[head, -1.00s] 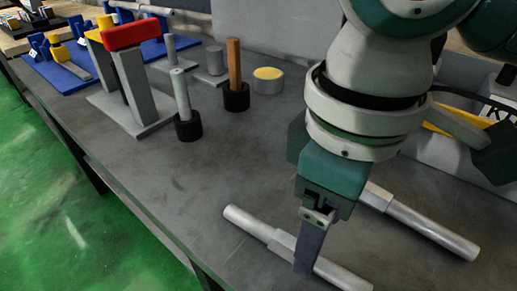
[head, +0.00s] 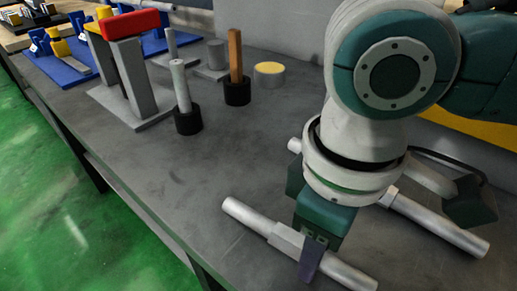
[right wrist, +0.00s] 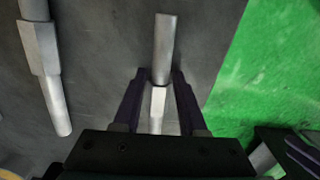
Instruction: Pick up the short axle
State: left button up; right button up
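The short axle (head: 290,242), a grey metal rod with a thicker middle section, lies on the grey table near its front edge. My right gripper (head: 312,260) is low over it, pointing down. In the right wrist view the two dark fingers (right wrist: 158,78) stand one on each side of the axle (right wrist: 163,45), where its thin end meets the thicker section. They look open, with the axle between them; whether they touch it I cannot tell. The gripper body hides the axle's near end there.
A longer axle (head: 437,222) lies behind, partly hidden by my right arm, and also shows in the right wrist view (right wrist: 43,50). A red-topped stand (head: 136,80) and upright rods in black bases (head: 188,122) stand farther left. The table's left middle is clear.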

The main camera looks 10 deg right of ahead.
grip_shut()
dwell(0.9)
